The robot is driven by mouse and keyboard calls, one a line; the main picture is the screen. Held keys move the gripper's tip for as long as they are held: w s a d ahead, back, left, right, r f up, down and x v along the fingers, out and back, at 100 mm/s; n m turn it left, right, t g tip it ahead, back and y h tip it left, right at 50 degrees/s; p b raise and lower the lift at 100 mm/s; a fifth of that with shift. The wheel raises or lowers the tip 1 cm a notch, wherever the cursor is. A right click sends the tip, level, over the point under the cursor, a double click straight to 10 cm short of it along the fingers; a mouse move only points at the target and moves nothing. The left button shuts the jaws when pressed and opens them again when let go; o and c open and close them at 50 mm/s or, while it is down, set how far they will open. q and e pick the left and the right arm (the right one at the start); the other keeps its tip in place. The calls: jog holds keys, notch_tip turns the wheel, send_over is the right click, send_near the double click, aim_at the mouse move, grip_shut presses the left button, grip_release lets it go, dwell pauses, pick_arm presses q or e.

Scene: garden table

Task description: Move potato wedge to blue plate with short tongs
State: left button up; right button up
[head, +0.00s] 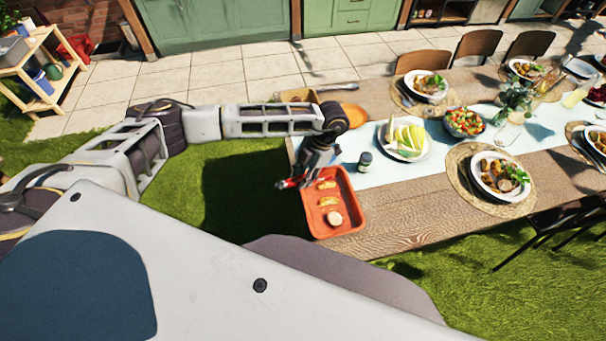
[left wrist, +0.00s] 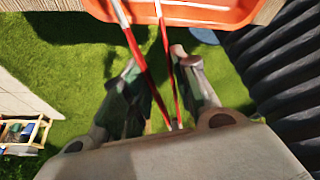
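My left gripper (head: 296,180) is above the left edge of the orange tray (head: 354,215), with red short tongs (head: 285,184) in it. In the left wrist view the fingers (left wrist: 160,85) stand on both sides of the tongs (left wrist: 133,45), whose two arms are spread and reach toward the tray (left wrist: 215,17). Yellow-orange pieces (head: 328,201), which look like potato wedges, lie in the tray beside a round pale item (head: 335,218). I cannot make out a blue plate in the head view. My right gripper is not in view.
A small dark jar (head: 365,161) stands right of the tray. A white plate with pale green slices (head: 408,137), a salad bowl (head: 465,122) and a filled dinner plate (head: 499,175) stand farther right. Bare wooden tabletop (head: 410,215) lies right of the tray; grass borders the table.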

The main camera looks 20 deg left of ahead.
pick_arm(q)
jog(key=shift+f+b, duration=0.85)
jog(key=shift+f, duration=0.85)
jog(key=shift+f+b, duration=1.15)
jog(key=shift+f, duration=0.25)
jog(key=shift+c, duration=0.2)
grip_shut()
jog(key=shift+r, duration=0.1)
notch_tip(320, 180, up, 12)
jog(key=p, duration=0.7)
